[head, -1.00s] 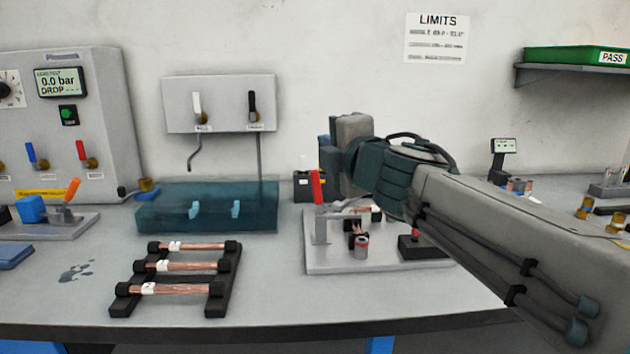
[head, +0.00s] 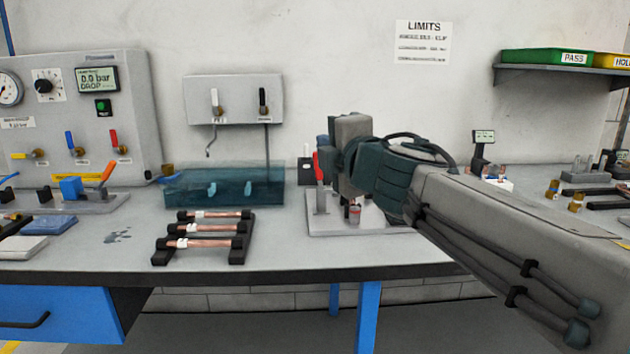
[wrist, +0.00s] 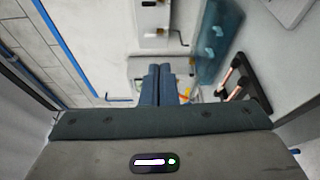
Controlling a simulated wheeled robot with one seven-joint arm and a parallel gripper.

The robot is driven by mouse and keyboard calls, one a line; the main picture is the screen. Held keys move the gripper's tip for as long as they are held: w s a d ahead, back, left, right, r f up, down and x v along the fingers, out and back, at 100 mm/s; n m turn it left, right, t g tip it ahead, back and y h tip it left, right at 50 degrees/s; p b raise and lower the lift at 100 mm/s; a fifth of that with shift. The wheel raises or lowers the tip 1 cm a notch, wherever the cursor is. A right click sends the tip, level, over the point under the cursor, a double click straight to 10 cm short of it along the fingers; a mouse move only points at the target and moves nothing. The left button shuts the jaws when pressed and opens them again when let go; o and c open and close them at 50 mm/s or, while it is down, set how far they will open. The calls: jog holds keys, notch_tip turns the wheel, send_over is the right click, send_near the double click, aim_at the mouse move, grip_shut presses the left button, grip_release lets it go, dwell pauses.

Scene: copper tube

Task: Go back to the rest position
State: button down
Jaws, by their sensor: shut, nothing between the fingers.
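My gripper shows in the wrist view (wrist: 158,84), its two dark blue fingers closed together with nothing between them. In the head view my arm reaches in from the right, and its end is in front of the grey fixture plate (head: 380,224). The fingertips are hidden there behind my own wrist. A red-handled clamp (head: 318,168) stands on the plate just left of my arm's end. The plate's middle and part of what stands on it are hidden by my arm.
A black rack (head: 237,257) with copper tubes (head: 205,243) stands on the bench to the left. Behind it is a blue water tank (head: 255,188). A test panel (head: 130,150) stands far left. A shelf (head: 560,72) with green and yellow bins is upper right.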

jog(key=s+d+f+m+g+h+p, duration=0.2)
jog(key=s+d+f+m+h+p, duration=0.15)
jog(key=d+m+p, duration=0.35)
jog(key=s+d+f+m+g+h+p, duration=0.2)
jog(key=d+m+g+h+p, duration=0.1)
jog(key=d+m+h+p, duration=0.35)
jog(key=s+f+m+g+y+p, duration=0.1)
jog(key=s+f+m+g+p, duration=0.2)
jog(key=s, duration=0.5)
jog(key=s+f+m+g+y+p, duration=0.2)
jog(key=s+f+m+g+p, duration=0.2)
jog(key=s+m, duration=0.3)
jog(key=shift+s+a+f+g, duration=0.45)
jog(key=shift+s+f+g, duration=0.05)
jog(key=shift+s+g, duration=0.2)
